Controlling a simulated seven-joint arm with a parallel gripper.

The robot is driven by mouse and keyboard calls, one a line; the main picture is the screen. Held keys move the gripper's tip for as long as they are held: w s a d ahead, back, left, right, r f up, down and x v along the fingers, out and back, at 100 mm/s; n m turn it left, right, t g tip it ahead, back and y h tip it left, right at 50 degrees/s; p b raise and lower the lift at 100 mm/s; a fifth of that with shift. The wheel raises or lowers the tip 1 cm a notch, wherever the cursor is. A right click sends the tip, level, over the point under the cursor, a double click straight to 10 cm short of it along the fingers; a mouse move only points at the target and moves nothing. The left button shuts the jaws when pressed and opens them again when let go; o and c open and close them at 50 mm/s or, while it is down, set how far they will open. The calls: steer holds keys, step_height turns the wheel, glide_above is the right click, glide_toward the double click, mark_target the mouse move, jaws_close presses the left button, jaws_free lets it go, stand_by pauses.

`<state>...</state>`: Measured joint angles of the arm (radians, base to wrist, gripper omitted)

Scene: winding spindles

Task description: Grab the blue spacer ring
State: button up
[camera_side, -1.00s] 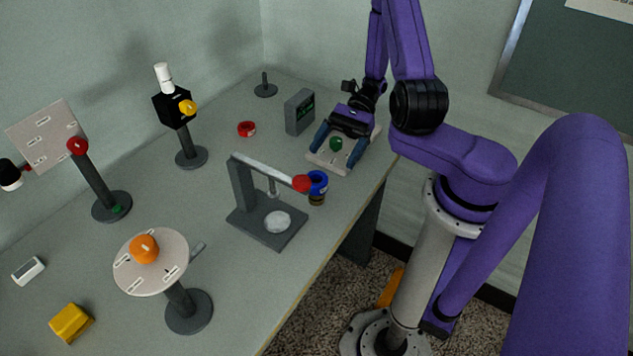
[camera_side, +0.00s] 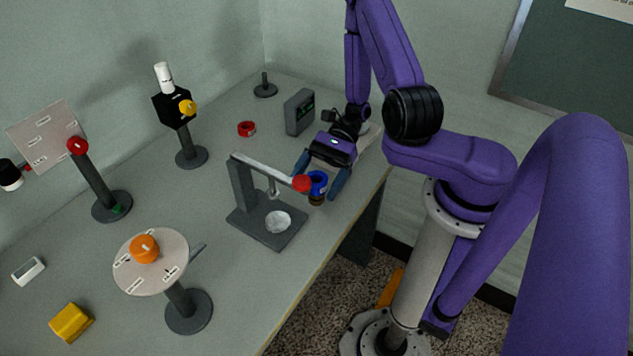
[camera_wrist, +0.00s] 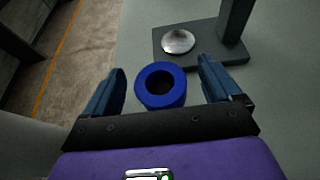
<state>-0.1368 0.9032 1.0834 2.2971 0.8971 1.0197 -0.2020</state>
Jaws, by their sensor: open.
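The blue spacer ring (camera_side: 318,181) is at the right of the grey press stand, above a small brown-gold piece (camera_side: 317,199) in the side view. The press's red knob partly covers it there. In the wrist view the blue ring (camera_wrist: 160,85) lies between my two fingers, with its dark hole facing the camera. My gripper (camera_side: 317,187) is open, with one blue finger on each side of the ring. In the wrist view my gripper (camera_wrist: 164,84) shows gaps on both sides of the ring, and the fingers do not appear to touch it.
A red ring (camera_side: 247,129) lies farther back. The table's front edge is close by.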

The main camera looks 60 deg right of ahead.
steer(key=c, duration=1.1)
steer(key=shift+o, duration=0.2)
steer(key=shift+r, duration=0.1)
step_height(320, 180, up, 10)
